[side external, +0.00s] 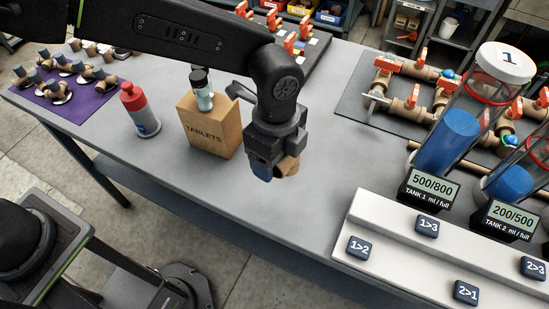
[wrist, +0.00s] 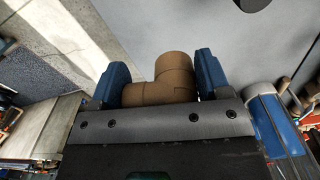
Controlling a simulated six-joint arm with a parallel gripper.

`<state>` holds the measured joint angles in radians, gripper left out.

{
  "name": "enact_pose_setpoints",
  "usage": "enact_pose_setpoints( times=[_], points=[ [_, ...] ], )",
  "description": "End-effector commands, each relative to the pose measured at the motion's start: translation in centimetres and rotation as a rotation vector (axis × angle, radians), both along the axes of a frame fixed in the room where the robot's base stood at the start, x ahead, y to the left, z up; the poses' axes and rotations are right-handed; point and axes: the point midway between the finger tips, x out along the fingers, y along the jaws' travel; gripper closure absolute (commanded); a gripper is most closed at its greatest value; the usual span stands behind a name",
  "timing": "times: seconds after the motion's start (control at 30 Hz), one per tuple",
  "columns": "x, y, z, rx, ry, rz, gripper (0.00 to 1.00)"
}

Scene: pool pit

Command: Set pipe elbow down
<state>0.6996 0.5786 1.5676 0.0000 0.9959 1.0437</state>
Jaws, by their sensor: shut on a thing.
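My gripper (side external: 274,172) is above the grey table, in front of the cardboard box. In the wrist view my gripper (wrist: 160,82) has its two blue fingers on either side of a brown pipe elbow (wrist: 165,82). It is shut on the elbow. In the side external view only a small part of the elbow (side external: 290,166) shows beside the fingers. Most of it is hidden there. The elbow appears held over the table; I cannot tell its exact height.
A cardboard TABLETS box (side external: 212,132) with a small bottle (side external: 202,90) on top stands behind my gripper. A red-topped grey bottle (side external: 139,110) is farther left. Several elbows lie on a purple mat (side external: 88,104). A white button panel (side external: 405,250) is right. Table (side external: 255,215) is clear in front.

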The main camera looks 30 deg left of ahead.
Motion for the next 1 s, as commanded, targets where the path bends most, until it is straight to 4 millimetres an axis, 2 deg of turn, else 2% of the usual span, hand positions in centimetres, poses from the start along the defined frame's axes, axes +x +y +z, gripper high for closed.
enact_pose_setpoints(
  times=[0.33,0.57,0.87,1.0],
  points=[
    [0.0,0.0,8.8,-0.005,-0.006,0.0,0.56],
    [0.0,0.0,13.3,-0.004,-0.004,0.0,0.56],
    [5.0,4.7,13.0,-0.001,-0.001,0.133,0.56],
    [8.2,8.6,13.0,0.0,-0.001,0.227,0.56]
  ],
)
